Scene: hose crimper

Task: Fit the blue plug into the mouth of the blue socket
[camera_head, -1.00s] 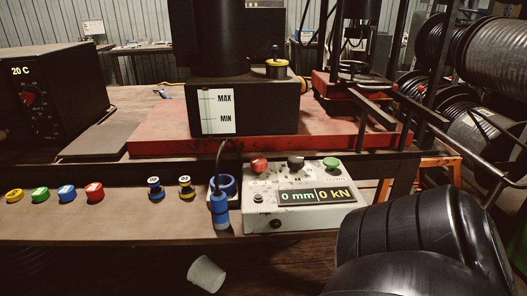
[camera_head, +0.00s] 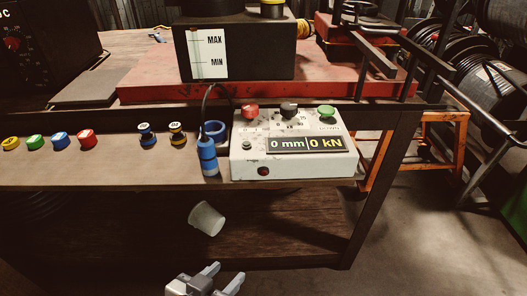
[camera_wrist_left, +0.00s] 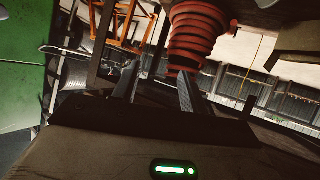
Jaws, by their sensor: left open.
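The blue plug (camera_head: 207,158) hangs upright at the front edge of the workbench, with a dark cable running up from its top. The blue socket (camera_head: 215,131) is a blue ring just behind the plug, beside the control box; the plug partly covers it. I cannot tell whether they touch. My left gripper (camera_head: 226,271) is open and empty at the bottom of the head view, well below and in front of the plug. Its two fingers also show in the left wrist view (camera_wrist_left: 159,85), with nothing between them. My right gripper is not in view.
The control box (camera_head: 293,145) stands right of the plug. An orange frame (camera_head: 440,150) stands right.

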